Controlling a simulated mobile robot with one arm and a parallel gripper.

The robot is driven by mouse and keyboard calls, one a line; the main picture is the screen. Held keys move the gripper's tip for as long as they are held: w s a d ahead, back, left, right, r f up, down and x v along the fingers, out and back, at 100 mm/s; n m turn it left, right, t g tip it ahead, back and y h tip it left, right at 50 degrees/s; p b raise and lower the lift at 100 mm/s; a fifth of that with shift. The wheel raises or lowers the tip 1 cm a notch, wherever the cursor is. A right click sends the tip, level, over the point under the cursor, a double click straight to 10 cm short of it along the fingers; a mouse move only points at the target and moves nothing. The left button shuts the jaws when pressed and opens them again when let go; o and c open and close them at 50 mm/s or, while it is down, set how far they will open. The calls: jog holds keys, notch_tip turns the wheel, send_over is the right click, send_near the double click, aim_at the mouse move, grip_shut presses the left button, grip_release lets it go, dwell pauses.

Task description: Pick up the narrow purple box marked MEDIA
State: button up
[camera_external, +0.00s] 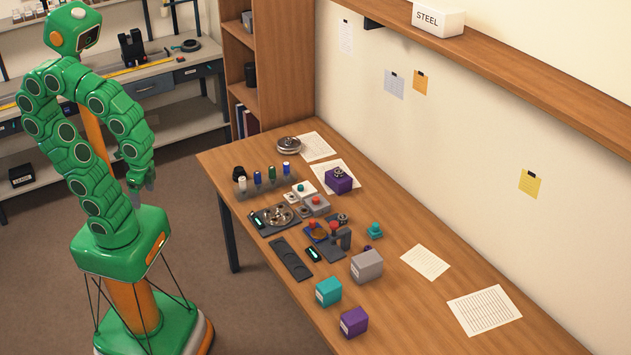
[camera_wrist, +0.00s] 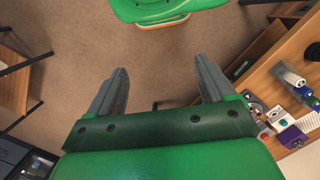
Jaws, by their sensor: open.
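Two purple boxes stand on the wooden table. One purple box (camera_external: 354,323) is at the near edge of the table, with a pale label on its front that is too small to read. The other purple box (camera_external: 338,184) is farther back, with a dark round part on top. A purple box also shows at the right of the wrist view (camera_wrist: 290,138); I cannot read any MEDIA marking. My gripper (camera_external: 143,187) hangs left of the table, apart from both boxes. In the wrist view my gripper (camera_wrist: 161,66) is open and empty over the floor.
A teal box (camera_external: 328,292) and a grey box (camera_external: 367,266) stand close to the near purple box. Small bottles (camera_external: 263,178), trays and lens parts crowd the table's middle. Paper sheets (camera_external: 484,310) lie on the right side. A shelf (camera_external: 540,75) runs along the wall above.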

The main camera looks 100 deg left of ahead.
aim_at(359, 317)
notch_tip(359, 317, up, 5)
jog(key=w+a+r+n+t+y, duration=0.1)
jog(key=w+a+r+n+y, duration=0.15)
jog(key=w, duration=0.65)
jog(key=w+a+r+n+y, duration=0.2)
jog(key=w+a, duration=0.2)
jog(key=w, duration=0.4)
jog(key=w+a+r+n+t+y, duration=0.1)
jog(key=w+a+r+n+y, duration=0.15)
jog(key=w, duration=0.65)
jog(key=w+d+n+t+y, duration=0.15)
jog(key=w+d, duration=0.25)
jog(key=w, duration=1)
jog(key=w+d+t+y, duration=0.2)
jog(key=w+d+t, duration=0.15)
jog(key=w, duration=1.05)
jog(key=w+d+f+t+h, duration=0.15)
jog(key=w+d+f, duration=0.25)
jog(key=w+d, duration=0.4)
jog(key=w+d+f+t, duration=0.3)
jog(key=w+d, duration=0.2)
jog(key=d, duration=0.6)
jog(key=f, duration=2.5)
jog(key=shift+w+a+f, duration=0.1)
jog(key=shift+w+f, duration=0.1)
jog(key=shift+f, duration=0.05)
jog(key=shift+w+a+f, duration=0.2)
jog(key=shift+f, duration=0.15)
jog(key=shift+a+x, duration=0.25)
jog(key=shift+x, duration=3.3)
